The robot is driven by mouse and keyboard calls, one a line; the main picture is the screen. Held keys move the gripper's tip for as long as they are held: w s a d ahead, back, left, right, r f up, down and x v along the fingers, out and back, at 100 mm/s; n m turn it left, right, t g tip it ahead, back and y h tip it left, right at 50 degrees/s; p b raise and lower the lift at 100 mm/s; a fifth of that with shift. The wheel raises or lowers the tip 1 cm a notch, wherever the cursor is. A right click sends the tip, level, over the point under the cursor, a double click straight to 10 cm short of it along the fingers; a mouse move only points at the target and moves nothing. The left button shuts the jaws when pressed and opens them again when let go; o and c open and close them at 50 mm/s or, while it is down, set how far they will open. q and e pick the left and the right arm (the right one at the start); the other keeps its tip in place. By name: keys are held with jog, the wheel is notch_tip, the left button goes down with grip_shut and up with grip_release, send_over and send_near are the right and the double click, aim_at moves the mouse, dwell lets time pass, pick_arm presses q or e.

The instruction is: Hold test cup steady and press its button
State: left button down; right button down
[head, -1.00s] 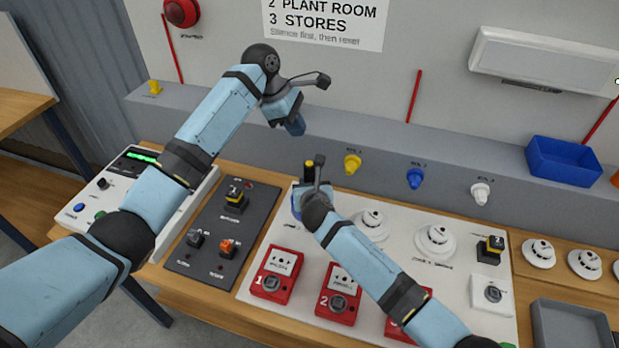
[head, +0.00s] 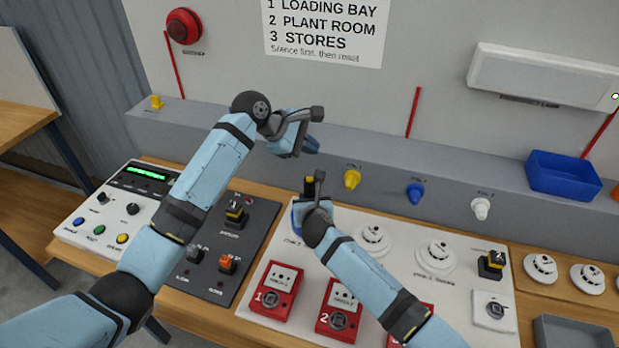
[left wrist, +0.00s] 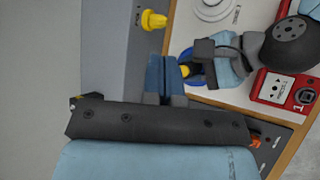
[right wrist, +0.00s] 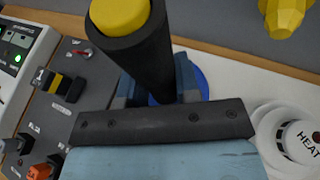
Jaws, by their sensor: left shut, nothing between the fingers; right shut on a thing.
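The test cup is a black post with a yellow top button (right wrist: 122,14) and a blue cup (right wrist: 203,84) at its lower end. In the head view the post (head: 309,187) stands upright over the left part of the white board. My right gripper (right wrist: 160,88) is shut around the post below the button. What lies under the blue cup is hidden. My left gripper (head: 313,146) is shut and empty, above the cup and apart from it.
Smoke and heat detectors (head: 436,255) and red call points (head: 277,290) sit on the white board (head: 465,290). A dark switch panel (head: 205,278) and control panel (head: 90,210) lie left. Behind is a grey ledge with yellow (head: 351,180), blue and white plugs and a blue bin (head: 562,175).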

aim_at(309, 180)
pick_arm(q)
jog(key=shift+f, duration=3.1)
jog(key=shift+f, duration=0.1)
jog(key=shift+f, duration=0.35)
jog(key=shift+f, duration=0.45)
dwell(0.3)
jog(key=shift+r, duration=0.9)
jog(key=shift+r, duration=2.5)
